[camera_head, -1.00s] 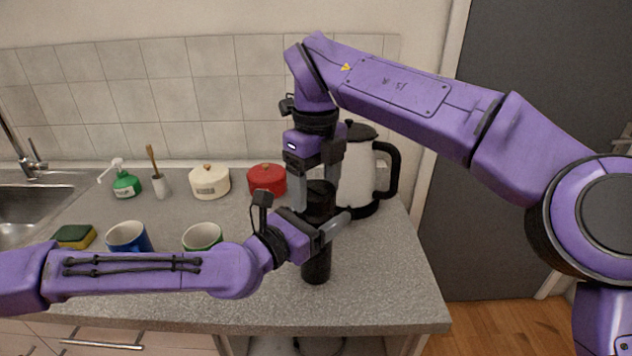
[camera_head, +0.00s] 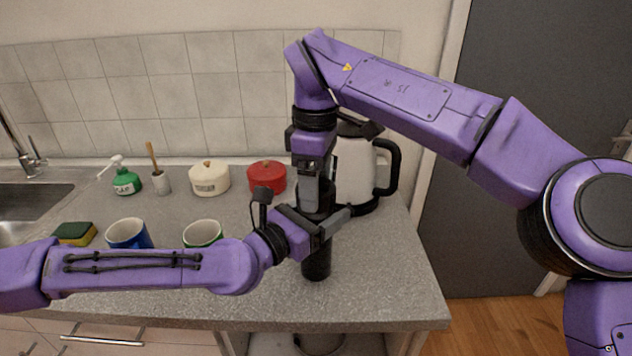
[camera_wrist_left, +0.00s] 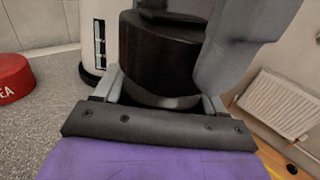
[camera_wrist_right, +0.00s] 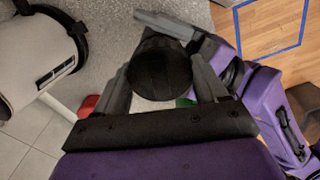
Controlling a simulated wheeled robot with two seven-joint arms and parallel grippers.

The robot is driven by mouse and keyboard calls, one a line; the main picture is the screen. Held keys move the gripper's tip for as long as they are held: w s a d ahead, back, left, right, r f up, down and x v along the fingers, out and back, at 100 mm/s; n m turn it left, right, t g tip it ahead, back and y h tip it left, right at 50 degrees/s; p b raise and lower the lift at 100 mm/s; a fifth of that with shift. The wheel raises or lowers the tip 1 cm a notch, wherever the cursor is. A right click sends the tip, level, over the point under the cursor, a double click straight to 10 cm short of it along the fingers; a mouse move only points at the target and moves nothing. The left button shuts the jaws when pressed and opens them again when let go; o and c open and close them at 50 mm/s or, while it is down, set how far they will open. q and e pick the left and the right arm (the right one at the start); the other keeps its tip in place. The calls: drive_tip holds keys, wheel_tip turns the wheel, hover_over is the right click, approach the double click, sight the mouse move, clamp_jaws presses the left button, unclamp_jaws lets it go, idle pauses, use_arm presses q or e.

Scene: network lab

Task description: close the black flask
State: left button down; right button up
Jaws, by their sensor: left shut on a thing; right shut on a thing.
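In the left wrist view the dark flask (camera_wrist_left: 160,55) fills the space between the fingers. My right gripper (camera_head: 316,196) points straight down over the flask, shut on its round black top (camera_wrist_right: 160,68), seen from above in the right wrist view. The fingers hide the join between top and body, so I cannot tell how tightly the top sits.
A white and black kettle (camera_head: 354,172) stands close behind the flask. A red pot (camera_head: 267,176), a cream pot (camera_head: 209,178), a blue mug (camera_head: 128,234) and a green-rimmed cup (camera_head: 203,233) are to the left. The counter (camera_head: 385,275) right of the flask is clear.

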drive_tip(key=m, duration=0.6)
drive_tip(key=shift+d, duration=0.1)
drive_tip(key=m, duration=0.6)
drive_tip(key=shift+w, duration=0.1)
drive_tip(key=o, duration=1)
drive_tip(key=shift+r, duration=2.25)
